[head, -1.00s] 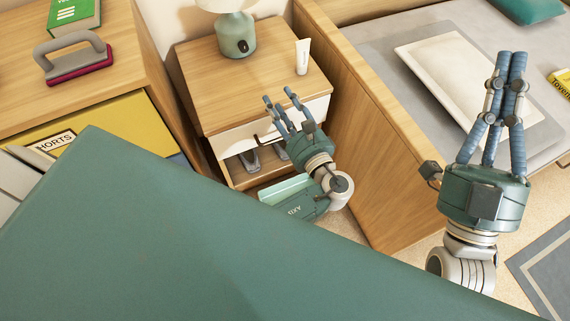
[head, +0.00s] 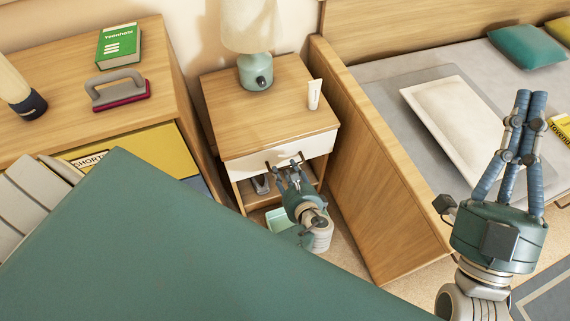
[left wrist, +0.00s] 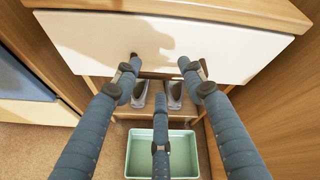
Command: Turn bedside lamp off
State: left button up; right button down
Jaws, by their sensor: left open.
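The bedside lamp has a teal base (head: 257,72) with a round dark knob on its front, and a pale shade (head: 250,24) cut by the top edge in the head view. It stands upright at the back of the wooden nightstand (head: 222,112). I cannot tell whether it is lit. My left gripper (head: 288,170) is open and empty, low in front of the nightstand's white drawer, well below the lamp. The left wrist view shows its spread fingers before the drawer front (left wrist: 210,45). My right gripper (head: 530,98) is over the bed side, fingers together, holding nothing visible.
A white tube (head: 314,95) stands at the nightstand's right edge. A wooden bed side (head: 375,165) rises close on the right. Shoes (left wrist: 174,96) sit on the lower shelf, with a green bin (left wrist: 137,155) below. A dresser (head: 60,110) stands left.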

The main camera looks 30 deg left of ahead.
pick_arm(q)
jog(key=shift+s+f+h+p, duration=0.3)
jog(key=shift+s+f, duration=0.35)
jog(key=shift+f, duration=0.15)
